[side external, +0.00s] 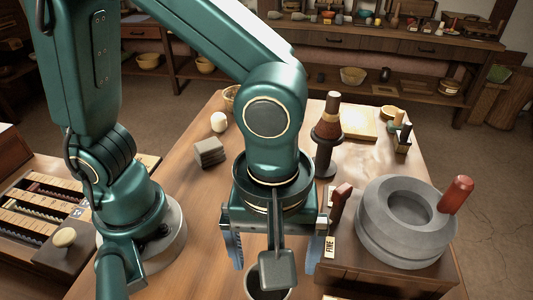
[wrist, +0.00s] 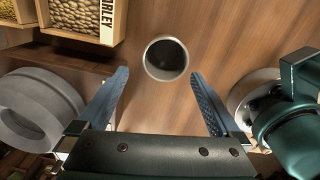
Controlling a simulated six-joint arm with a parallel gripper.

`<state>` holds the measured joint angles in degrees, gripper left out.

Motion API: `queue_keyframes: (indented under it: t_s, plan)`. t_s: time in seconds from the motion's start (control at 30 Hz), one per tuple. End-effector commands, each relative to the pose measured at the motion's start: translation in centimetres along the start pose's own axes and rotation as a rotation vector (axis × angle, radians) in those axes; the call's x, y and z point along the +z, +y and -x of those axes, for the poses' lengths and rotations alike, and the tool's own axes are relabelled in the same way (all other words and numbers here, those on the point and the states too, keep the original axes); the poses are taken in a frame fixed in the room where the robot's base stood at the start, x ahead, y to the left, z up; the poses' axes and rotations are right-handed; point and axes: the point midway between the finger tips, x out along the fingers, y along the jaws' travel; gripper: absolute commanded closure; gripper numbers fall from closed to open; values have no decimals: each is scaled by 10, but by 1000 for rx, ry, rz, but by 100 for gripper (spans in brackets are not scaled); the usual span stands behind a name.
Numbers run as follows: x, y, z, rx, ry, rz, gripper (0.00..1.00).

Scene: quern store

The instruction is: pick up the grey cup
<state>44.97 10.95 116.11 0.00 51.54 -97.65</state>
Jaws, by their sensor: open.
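The grey cup (wrist: 149,67) stands on the wooden table in the wrist view, with its round rim and dark inside facing the camera. It lies ahead of my gripper (wrist: 163,88), roughly centred between the two blue fingers and apart from both. In the side view the cup (side external: 252,289) shows at the bottom edge, partly hidden by my gripper (side external: 272,257) and cut off by the frame. My gripper is open and empty, with its fingers wide apart above the table.
A grey stone quern (side external: 372,232) with a red-brown handle stands on a wooden block at the right. A box of grain labelled BARLEY (wrist: 86,42) sits near the cup in the wrist view.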

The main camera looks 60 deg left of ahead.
Motion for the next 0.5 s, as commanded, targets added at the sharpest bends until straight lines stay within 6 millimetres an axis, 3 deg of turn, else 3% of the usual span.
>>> queue_keyframes:
  t_s: [0.13, 0.5]
  plan:
    - [10, -7, -10, -30, 4, -46, 0]
    - [9, -8, -51, -29, 3, -46, 0]
